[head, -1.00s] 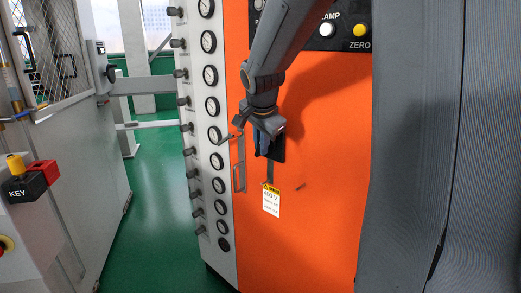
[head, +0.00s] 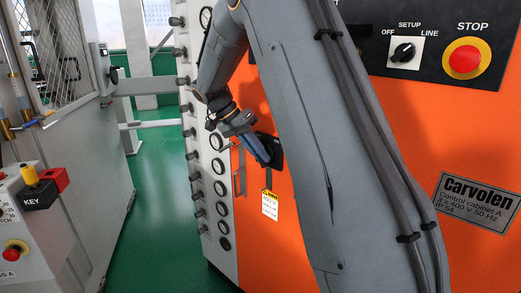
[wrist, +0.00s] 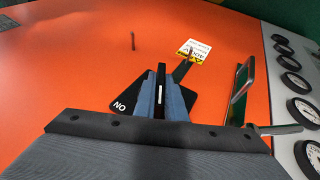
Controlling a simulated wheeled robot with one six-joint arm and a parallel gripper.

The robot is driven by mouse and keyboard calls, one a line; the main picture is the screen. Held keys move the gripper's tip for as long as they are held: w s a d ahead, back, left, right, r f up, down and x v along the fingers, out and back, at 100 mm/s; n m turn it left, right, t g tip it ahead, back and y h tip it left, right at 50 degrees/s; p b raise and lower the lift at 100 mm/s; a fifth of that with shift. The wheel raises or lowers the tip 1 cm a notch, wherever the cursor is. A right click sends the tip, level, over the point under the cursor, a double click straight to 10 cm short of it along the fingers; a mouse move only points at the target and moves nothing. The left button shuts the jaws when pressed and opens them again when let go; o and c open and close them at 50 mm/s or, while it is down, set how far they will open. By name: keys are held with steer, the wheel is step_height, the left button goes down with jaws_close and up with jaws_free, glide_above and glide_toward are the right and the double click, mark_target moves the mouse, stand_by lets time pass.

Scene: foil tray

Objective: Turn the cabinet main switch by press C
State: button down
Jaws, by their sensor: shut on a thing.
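The main switch is a black plate (head: 277,153) on the orange cabinet front (head: 300,235). It also shows in the wrist view (wrist: 124,104), with the marking ON at its lower left corner. My gripper (head: 264,154) is at the plate, its blue fingers slanting down to the right in the head view. In the wrist view my gripper (wrist: 160,88) is shut on the dark switch handle (wrist: 160,80), one finger on each side. The fingers hide much of the handle and plate, so its exact setting cannot be read.
A yellow warning label (head: 269,204) hangs just below the switch. A metal door handle (head: 239,170) and a column of gauges (head: 219,187) lie close to the left. A red STOP button (head: 466,58) and selector (head: 403,52) are at upper right. Green floor shows left.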

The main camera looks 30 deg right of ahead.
steer(key=shift+w+r+n+g+h+p, duration=0.15)
steer(key=shift+n+g+h+p, duration=0.4)
steer(key=shift+g, duration=0.85)
steer(key=shift+h, duration=0.25)
steer(key=shift+a, duration=0.1)
steer(key=c, duration=1.8)
jaws_free()
steer(key=shift+b, duration=0.3)
steer(key=shift+b+v, duration=0.9)
steer(key=shift+v, duration=2.95)
steer(key=shift+w, duration=0.1)
